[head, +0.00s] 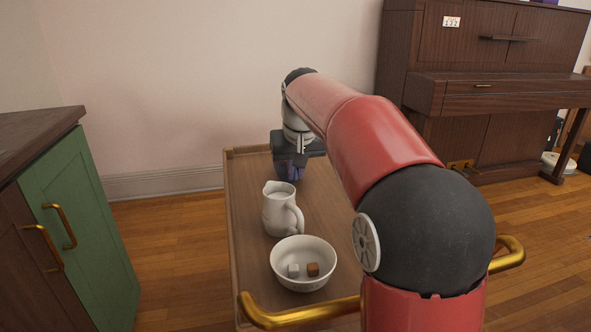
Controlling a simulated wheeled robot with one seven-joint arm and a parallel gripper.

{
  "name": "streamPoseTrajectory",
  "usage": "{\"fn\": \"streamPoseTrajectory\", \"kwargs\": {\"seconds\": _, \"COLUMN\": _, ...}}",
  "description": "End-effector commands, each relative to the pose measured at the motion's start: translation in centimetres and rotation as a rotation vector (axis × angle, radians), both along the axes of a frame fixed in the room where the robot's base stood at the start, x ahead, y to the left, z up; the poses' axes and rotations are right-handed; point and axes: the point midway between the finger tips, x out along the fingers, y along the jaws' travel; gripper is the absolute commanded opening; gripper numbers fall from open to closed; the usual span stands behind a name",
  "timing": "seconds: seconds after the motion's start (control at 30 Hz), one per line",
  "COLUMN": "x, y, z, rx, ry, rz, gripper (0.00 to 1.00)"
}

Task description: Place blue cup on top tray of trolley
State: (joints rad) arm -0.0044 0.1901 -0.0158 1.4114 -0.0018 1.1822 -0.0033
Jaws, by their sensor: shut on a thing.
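The trolley's top tray (245,205) is wooden with a raised rim and a brass handle at its near end. My gripper (291,166) is over the far part of the tray, pointing down. It is shut on the blue cup (291,173), which shows only as a small dark blue shape below the gripper. Most of the cup is hidden by the gripper, and I cannot tell whether its base touches the tray.
A white jug (280,209) stands on the tray just nearer than the cup. A white bowl (303,275) with two small cubes stands nearer still. A green cabinet (85,220) is at left and a dark piano (485,90) at right. My arm hides the tray's right side.

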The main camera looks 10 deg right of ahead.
Motion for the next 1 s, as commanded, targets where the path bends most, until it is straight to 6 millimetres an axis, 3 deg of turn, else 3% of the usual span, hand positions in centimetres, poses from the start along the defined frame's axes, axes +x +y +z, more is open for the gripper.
{"fn": "streamPoseTrajectory", "kwargs": {"seconds": 0.03, "x": 0.0, "y": 0.0, "z": -0.2, "rx": 0.000, "ry": 0.000, "rz": 0.000, "gripper": 0.09}}
{"fn": "streamPoseTrajectory", "kwargs": {"seconds": 0.2, "x": 0.0, "y": 0.0, "z": -0.1, "rx": 0.000, "ry": 0.000, "rz": 0.000, "gripper": 0.30}}
{"fn": "streamPoseTrajectory", "kwargs": {"seconds": 0.57, "x": -0.1, "y": 0.0, "z": 0.6, "rx": 0.000, "ry": -0.001, "rz": 0.000, "gripper": 0.30}}
{"fn": "streamPoseTrajectory", "kwargs": {"seconds": 1.0, "x": -3.1, "y": 0.1, "z": 8.7, "rx": 0.000, "ry": -0.003, "rz": 0.000, "gripper": 0.30}}
